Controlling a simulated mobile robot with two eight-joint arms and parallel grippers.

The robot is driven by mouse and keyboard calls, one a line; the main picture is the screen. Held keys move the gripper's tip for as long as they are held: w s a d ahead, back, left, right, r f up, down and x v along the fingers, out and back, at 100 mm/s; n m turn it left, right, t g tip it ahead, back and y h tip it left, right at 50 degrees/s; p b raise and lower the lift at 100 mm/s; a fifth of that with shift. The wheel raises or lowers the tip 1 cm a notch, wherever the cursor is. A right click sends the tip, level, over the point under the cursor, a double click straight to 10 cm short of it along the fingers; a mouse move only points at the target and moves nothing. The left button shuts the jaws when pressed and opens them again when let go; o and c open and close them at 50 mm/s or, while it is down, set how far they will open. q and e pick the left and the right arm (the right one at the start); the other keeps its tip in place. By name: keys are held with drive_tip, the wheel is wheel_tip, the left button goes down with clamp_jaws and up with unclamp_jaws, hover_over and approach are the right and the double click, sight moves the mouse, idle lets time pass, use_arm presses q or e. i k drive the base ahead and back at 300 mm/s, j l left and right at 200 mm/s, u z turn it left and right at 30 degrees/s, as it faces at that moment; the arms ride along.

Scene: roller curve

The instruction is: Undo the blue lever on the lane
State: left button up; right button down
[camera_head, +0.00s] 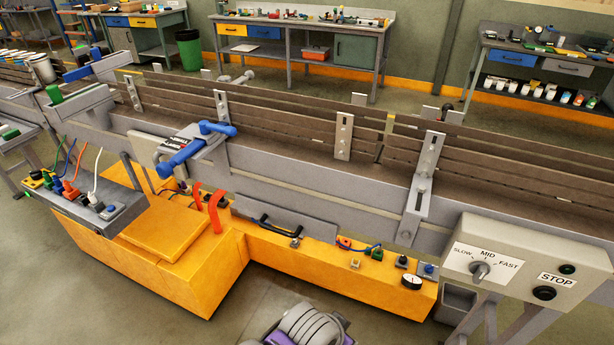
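A blue lever (181,158) sits on a grey metal bracket on the near side rail of the conveyor lane (290,185), left of the picture's middle. Its thick blue arm points down and left toward the viewer, and a short blue crossbar (217,128) stands at its far end. A second blue bar (84,71) lies on a grey block farther up the lane at the left. Neither of my grippers shows in the head view. A grey ribbed part with purple shows at the bottom edge, with no fingers visible.
A yellow cabinet (170,285) stands in front of the lane below the lever, with red hooks (215,210) on it. A grey control box (520,262) with a dial and STOP button is at the right. Workbenches (300,45) line the back wall. Open floor lies in front.

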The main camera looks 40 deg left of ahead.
sight(205, 128)
drive_tip(key=u, duration=2.1)
